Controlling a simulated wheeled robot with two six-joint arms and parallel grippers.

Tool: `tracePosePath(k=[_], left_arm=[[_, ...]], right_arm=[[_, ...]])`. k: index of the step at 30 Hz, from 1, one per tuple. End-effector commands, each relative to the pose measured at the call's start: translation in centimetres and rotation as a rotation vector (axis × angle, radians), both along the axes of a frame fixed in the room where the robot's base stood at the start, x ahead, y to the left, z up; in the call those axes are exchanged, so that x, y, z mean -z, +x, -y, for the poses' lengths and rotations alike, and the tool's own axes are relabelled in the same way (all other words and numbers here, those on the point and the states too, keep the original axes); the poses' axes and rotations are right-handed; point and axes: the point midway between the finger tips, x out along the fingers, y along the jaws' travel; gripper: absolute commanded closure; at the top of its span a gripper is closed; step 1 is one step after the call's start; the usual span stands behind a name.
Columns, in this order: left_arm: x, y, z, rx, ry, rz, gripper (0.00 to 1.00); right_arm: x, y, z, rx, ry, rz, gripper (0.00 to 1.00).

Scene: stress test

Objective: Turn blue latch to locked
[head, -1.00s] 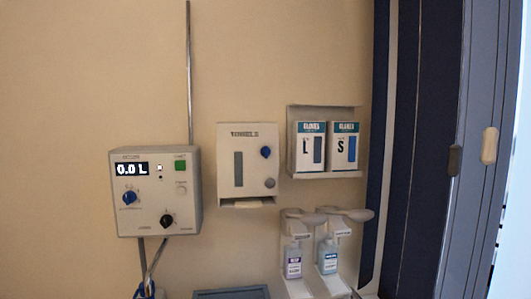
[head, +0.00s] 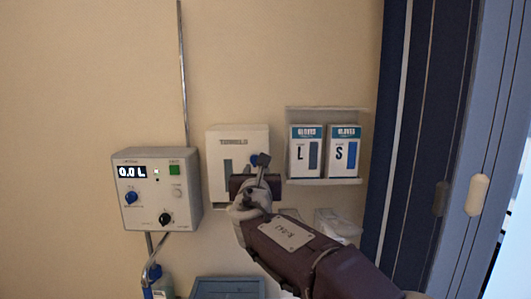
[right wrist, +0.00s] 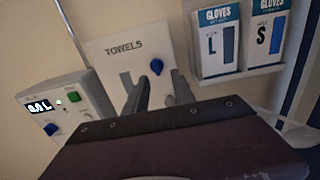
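The blue latch (head: 261,159) is a small rounded knob on the upper right front of the white towel dispenser (head: 228,139). It also shows clearly in the right wrist view (right wrist: 157,66). My right gripper (head: 262,172) is in front of the dispenser, just below the latch in the head view. In the right wrist view its two grey fingers (right wrist: 159,92) stand apart with nothing between them, and the latch lies beyond their tips. I cannot tell the exact distance. My right arm hides the lower dispenser. My left gripper is not in view.
A control box (head: 157,190) with a "0.0 L" display, a blue knob (head: 131,198) and a black knob hangs left of the dispenser. A rack with two glove boxes (head: 325,152) is close on the right. A metal pipe (head: 183,75) runs up the wall.

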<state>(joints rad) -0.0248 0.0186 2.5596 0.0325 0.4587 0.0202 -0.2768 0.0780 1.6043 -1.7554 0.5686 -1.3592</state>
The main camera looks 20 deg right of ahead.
Motion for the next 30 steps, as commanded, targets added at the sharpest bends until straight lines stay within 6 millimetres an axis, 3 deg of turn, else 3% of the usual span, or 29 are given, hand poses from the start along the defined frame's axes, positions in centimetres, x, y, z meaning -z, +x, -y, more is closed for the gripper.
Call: tracePosePath(k=[5,13,18,28,30], left_arm=[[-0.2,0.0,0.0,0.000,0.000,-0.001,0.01],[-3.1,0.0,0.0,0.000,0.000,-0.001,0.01],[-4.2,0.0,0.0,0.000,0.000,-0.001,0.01],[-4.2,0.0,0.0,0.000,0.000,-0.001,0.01],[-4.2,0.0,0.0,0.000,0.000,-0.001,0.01]], right_arm=[[0.2,0.7,0.1,-0.001,0.002,-0.004,0.69],[-0.1,5.9,1.6,0.000,0.003,-0.006,0.69],[0.1,8.2,2.3,-0.001,0.004,-0.005,0.69],[0.4,8.7,2.4,-0.002,0.005,-0.004,0.69],[0.4,8.7,2.4,-0.002,0.005,-0.003,0.88]])
